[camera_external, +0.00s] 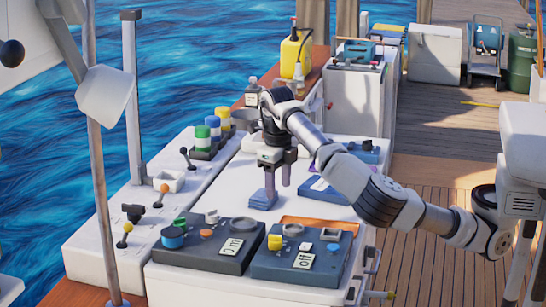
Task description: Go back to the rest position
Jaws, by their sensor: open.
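My arm reaches in from the right, and my gripper (279,179) points down over the white hatch top (215,195). Its two purple-grey fingers are apart, with nothing seen between them. A small blue block-like piece (263,199) is on the white top just below the left finger. I cannot tell whether the finger touches it.
Levers (126,234) and coloured caps (202,132) stand at left. A yellow bottle (291,54) is behind. Wooden decking (430,170) at right is clear.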

